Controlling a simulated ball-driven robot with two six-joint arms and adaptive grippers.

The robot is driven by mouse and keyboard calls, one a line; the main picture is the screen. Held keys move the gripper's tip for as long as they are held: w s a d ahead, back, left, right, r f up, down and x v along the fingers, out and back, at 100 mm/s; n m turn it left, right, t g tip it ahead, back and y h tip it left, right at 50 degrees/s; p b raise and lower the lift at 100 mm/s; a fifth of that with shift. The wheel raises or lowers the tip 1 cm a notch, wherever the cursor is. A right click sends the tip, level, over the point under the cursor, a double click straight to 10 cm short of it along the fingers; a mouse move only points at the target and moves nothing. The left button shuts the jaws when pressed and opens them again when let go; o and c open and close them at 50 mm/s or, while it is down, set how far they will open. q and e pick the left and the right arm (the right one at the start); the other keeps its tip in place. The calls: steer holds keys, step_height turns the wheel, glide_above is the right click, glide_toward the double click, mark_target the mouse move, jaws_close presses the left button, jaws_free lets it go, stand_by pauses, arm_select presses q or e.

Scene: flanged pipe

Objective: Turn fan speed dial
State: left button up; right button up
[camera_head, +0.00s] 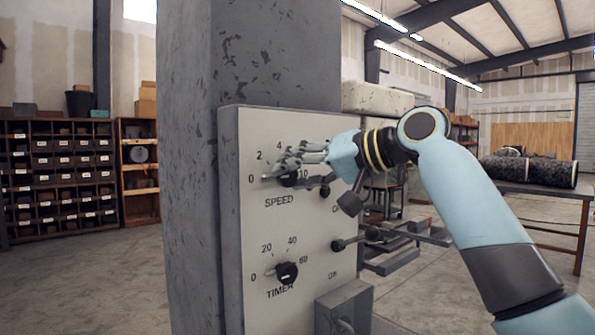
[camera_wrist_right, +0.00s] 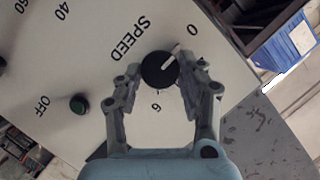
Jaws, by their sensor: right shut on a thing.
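The round black speed dial (camera_head: 289,181) sits on the light grey control panel (camera_head: 252,235) above the word SPEED. It also shows in the right wrist view (camera_wrist_right: 157,71), where its white pointer mark points towards 0. My right gripper (camera_head: 284,166) reaches in from the right and covers part of the dial and its scale in the head view. In the right wrist view its two fingers (camera_wrist_right: 160,78) are on either side of the dial, shut on it. My left gripper is not in view.
A black timer dial (camera_head: 286,273) is below on the same panel. A grey box (camera_head: 345,303) sticks out at the panel's lower right. The panel is against a worn grey column (camera_head: 190,150).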

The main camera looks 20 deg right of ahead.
steer(key=shift+f, duration=0.15)
steer(key=o, duration=1.2)
steer(key=shift+v, duration=6.05)
